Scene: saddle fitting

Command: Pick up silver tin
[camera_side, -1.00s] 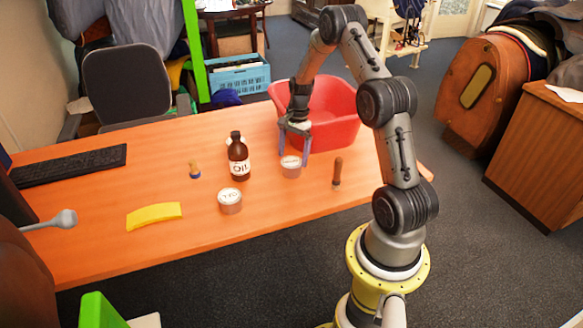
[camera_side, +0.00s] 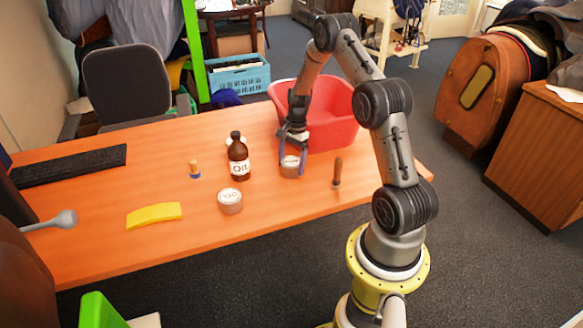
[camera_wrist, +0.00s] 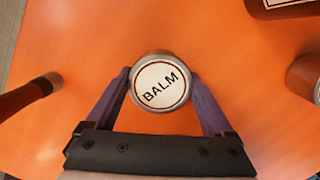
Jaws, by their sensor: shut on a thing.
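A silver tin (camera_side: 290,172) with a white lid stands on the orange table in front of the red tub. In the wrist view its round lid (camera_wrist: 161,84) reads "BALM". My gripper (camera_side: 292,163) points down over this tin and is shut on it, with one purple-grey finger on each side; the fingers also show in the wrist view (camera_wrist: 161,95). The tin looks upright, and I cannot tell whether it is clear of the table. A second silver tin (camera_side: 230,203) with a white lid stands to the left, nearer the front.
A brown oil bottle (camera_side: 238,160) stands left of the held tin, with a pale-topped item (camera_side: 229,142) partly hidden behind it. A wooden-handled tool (camera_side: 337,173) stands close on the right. The red tub (camera_side: 335,115) is behind. A yellow piece (camera_side: 154,216) lies left.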

